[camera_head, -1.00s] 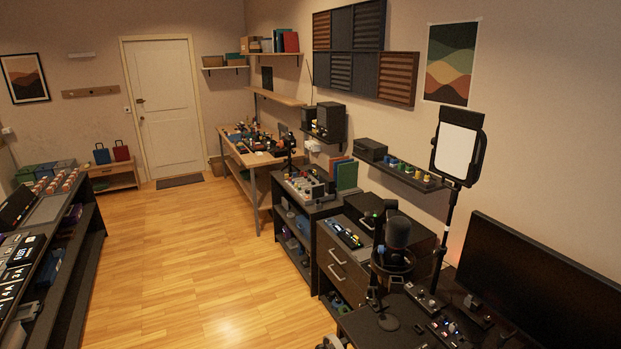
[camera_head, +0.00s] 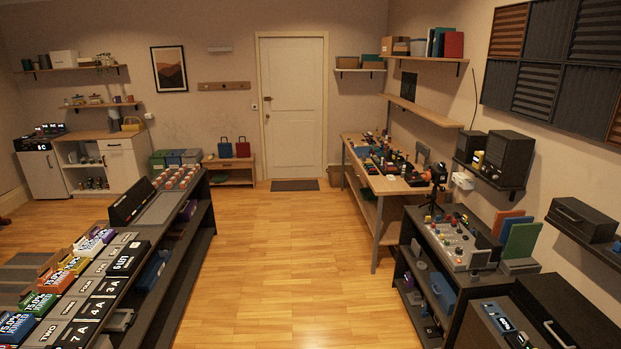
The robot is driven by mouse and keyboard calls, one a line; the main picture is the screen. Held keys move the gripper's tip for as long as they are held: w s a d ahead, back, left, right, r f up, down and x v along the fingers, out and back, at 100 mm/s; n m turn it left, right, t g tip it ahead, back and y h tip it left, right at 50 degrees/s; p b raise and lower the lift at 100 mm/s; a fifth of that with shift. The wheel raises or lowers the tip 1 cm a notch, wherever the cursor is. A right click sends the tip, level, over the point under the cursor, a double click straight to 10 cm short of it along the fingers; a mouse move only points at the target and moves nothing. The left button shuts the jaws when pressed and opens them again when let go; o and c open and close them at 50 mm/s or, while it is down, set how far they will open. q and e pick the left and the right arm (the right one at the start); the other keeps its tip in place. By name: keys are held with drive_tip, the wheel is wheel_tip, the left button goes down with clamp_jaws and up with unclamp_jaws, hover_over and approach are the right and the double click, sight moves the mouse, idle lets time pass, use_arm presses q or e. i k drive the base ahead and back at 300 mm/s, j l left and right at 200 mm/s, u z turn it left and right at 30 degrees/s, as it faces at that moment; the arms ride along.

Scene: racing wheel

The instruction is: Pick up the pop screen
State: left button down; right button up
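I cannot make out a pop screen in the present head view. A small black tripod-like stand (camera_head: 435,195) is on the dark shelf unit (camera_head: 408,262) at the right, and its top part is too small to tell clearly. Neither of my grippers is in view.
A wide wooden floor aisle (camera_head: 262,250) is clear up to the white door (camera_head: 292,108). A long dark display counter (camera_head: 192,262) with several boxes borders it on the left. A wooden workbench (camera_head: 372,180) and dark drawers (camera_head: 545,312) stand on the right.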

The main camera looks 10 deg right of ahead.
sight(477, 259)
drive_tip(key=i+z, duration=0.3)
drive_tip(key=i, duration=0.2)
drive_tip(key=i+j+z, duration=0.1)
drive_tip(key=i+z, duration=0.15)
drive_tip(key=i, duration=0.3)
drive_tip(key=i+j+z, duration=0.15)
drive_tip(key=i+z, duration=0.15)
drive_tip(key=i, duration=0.2)
